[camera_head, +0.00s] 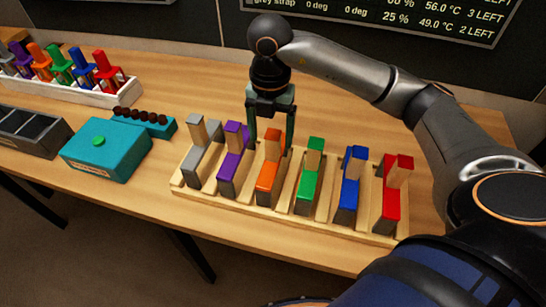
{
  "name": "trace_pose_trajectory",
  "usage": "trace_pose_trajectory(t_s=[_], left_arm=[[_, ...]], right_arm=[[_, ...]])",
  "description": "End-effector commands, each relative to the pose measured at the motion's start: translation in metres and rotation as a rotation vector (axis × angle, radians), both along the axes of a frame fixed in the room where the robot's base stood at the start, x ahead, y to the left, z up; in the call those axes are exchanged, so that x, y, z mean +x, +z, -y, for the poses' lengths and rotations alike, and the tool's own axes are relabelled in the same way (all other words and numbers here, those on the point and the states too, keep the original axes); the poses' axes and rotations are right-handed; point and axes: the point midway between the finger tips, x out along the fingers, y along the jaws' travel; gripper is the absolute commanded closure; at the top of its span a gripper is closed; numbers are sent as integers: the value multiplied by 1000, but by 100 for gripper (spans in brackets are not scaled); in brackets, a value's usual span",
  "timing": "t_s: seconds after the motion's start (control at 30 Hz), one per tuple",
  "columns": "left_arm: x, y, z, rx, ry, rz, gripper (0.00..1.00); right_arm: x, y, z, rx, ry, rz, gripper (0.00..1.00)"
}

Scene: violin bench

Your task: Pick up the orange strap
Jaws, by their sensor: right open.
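The orange strap (268,170) stands in a slot of the wooden rack (228,205), between the purple strap (232,158) and the green strap (309,178). My right gripper (271,142) points down from above at the orange strap. It is open, with its two fingers spread and one on each side of the strap's upper part. Whether the fingers touch the strap cannot be told. My left gripper does not show.
A grey strap (201,150), a blue strap (350,185) and a red strap (394,195) share the rack. To the left are a teal box (105,158) with a green button, a dark tray (28,132) and a white holder (118,96) with coloured items. A display board (375,18) hangs behind.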

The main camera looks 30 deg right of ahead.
Motion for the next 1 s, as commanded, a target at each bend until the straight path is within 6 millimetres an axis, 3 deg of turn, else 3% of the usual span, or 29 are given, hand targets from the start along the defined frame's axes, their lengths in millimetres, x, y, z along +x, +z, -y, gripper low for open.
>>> trace_pose_trajectory(t_s=[0.27,0.53,0.83,1.0], left_arm=[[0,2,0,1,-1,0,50],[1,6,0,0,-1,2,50],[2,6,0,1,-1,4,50],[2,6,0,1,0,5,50]], right_arm=[[-1,-24,1,0,0,-3,20],[-4,-62,4,1,0,-3,20],[-3,-68,4,1,1,2,20],[-3,-68,4,1,1,1,37]])
